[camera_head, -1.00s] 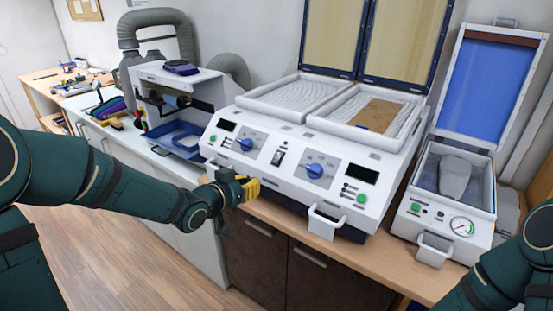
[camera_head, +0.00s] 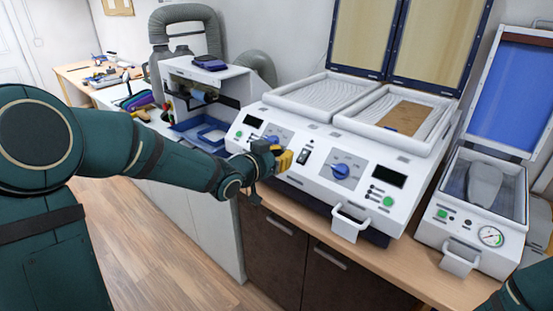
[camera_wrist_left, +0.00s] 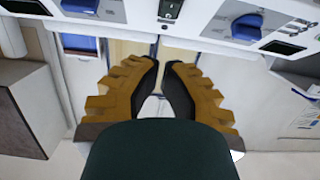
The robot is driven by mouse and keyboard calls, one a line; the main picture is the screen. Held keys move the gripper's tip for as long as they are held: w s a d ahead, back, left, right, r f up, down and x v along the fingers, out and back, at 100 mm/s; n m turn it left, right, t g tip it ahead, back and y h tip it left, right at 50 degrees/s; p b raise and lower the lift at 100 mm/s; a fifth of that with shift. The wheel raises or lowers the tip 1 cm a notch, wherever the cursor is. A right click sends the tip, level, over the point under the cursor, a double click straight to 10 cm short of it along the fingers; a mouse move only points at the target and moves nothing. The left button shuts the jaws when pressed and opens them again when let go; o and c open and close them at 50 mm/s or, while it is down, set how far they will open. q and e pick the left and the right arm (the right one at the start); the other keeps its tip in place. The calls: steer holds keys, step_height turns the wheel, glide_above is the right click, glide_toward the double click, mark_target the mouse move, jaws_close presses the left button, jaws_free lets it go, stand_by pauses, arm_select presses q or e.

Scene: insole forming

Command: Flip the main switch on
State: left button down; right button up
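The main switch (camera_head: 303,156) is a small black rocker in a light plate on the sloped front of the white twin-bed machine (camera_head: 405,212), between two blue knobs. It also shows at the top of the left wrist view (camera_wrist_left: 169,9). I cannot tell its position. My left gripper (camera_head: 286,159), with yellow fingers, is just left of the switch and in front of the panel. In the left wrist view its fingers (camera_wrist_left: 162,66) are nearly together, with a narrow gap and nothing between them. My right gripper is out of view; only part of that arm shows.
Blue knobs (camera_head: 342,171), a green button (camera_head: 387,201) and a front handle (camera_head: 350,222) are on the same machine. A smaller white press with a gauge (camera_head: 490,236) stands to the right. A shelf unit with a blue tray (camera_head: 205,133) is at left. The floor in front is clear.

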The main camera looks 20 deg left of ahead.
mark_target(306, 154)
arm_select(q)
steer(key=shift+w+d+f, duration=0.45)
steer(key=shift+w+f, duration=0.25)
steer(key=shift+w, duration=0.5)
steer(key=shift+w+d+f, duration=0.45)
steer(key=shift+w+f, duration=0.25)
steer(key=shift+w, duration=0.5)
steer(key=shift+w+d+f, duration=0.45)
steer(key=shift+w+f, duration=0.25)
steer(key=shift+w, duration=0.5)
